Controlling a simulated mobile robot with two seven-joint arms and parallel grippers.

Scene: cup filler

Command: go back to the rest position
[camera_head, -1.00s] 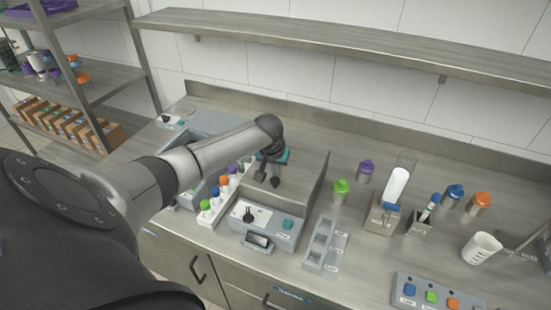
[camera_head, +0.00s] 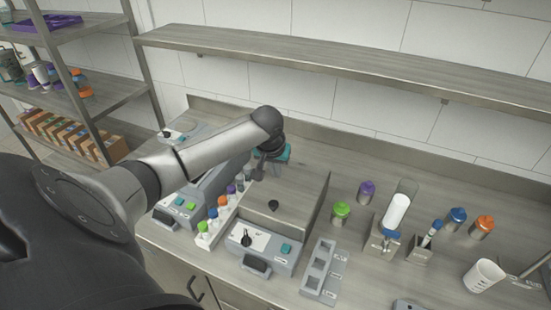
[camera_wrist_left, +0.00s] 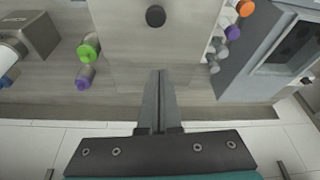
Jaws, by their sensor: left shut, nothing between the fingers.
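My left arm comes in from the left in the head view. My left gripper (camera_head: 259,174) hangs above the back left part of a grey box-shaped machine (camera_head: 300,190), apart from the black knob (camera_head: 273,205) on its top. In the left wrist view the two fingers (camera_wrist_left: 159,76) are together with nothing between them, and the black knob (camera_wrist_left: 155,16) is beyond their tips. My right gripper is not in view.
A rack of colour-capped vials (camera_head: 212,222) stands left of the machine. Green-lidded (camera_head: 341,210) and purple-lidded (camera_head: 366,188) cups stand to its right, then a white cup (camera_head: 484,275). A wall shelf (camera_head: 330,62) runs along the back. A shelving unit (camera_head: 110,95) stands at left.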

